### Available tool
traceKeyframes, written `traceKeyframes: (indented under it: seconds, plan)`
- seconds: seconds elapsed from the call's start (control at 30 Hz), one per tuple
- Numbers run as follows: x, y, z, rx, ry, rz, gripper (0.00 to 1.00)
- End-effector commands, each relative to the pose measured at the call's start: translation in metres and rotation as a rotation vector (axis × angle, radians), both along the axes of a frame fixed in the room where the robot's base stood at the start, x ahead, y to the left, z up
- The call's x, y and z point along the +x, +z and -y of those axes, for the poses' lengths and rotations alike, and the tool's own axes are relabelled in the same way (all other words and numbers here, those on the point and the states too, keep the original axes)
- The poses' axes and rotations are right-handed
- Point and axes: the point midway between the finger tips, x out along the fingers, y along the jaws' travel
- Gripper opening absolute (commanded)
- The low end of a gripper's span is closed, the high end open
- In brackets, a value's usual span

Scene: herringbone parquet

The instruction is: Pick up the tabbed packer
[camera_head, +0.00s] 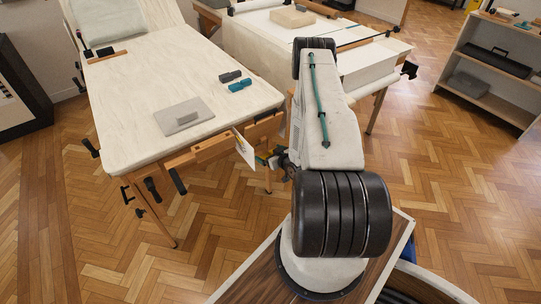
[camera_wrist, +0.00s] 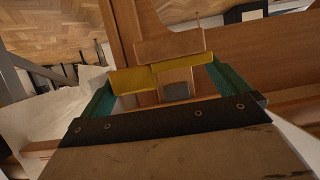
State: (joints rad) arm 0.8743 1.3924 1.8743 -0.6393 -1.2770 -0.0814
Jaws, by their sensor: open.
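My gripper (camera_head: 262,158) is at the front edge of the left workbench, low beside its wooden vise jaw. In the wrist view my gripper (camera_wrist: 160,76) shows two green fingers set wide apart, with yellow pieces across their ends. A small light-wood piece (camera_wrist: 170,46) lies just beyond the yellow pieces; I cannot tell for certain whether it is the tabbed packer, or whether it touches the fingers. A small grey square (camera_wrist: 176,91) shows between the fingers. In the head view a pale plate (camera_head: 245,152) stands by the vise, left of the gripper.
The left workbench (camera_head: 140,95) carries a grey board (camera_head: 172,127) with a small block on it, a teal piece (camera_head: 240,86) and a dark piece (camera_head: 230,76). A second bench (camera_head: 255,40) stands behind. Shelves (camera_head: 490,65) are at right. Parquet is clear at front left.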

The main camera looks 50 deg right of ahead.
Motion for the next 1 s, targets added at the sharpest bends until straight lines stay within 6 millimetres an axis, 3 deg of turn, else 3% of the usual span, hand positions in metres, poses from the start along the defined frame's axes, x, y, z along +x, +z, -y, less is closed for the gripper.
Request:
traceKeyframes:
  seconds: [0.13,0.23,0.67,0.93,1.0]
  plan:
    - [0.000,0.000,0.000,0.000,0.000,0.000,0.97]
    - [0.000,0.000,0.000,0.000,0.000,0.000,0.72]
    - [0.000,0.006,0.000,0.000,0.000,0.001,0.72]
    - [0.000,0.038,0.000,-0.001,0.000,0.002,0.72]
    - [-0.017,0.036,0.001,0.003,-0.004,-0.001,0.72]
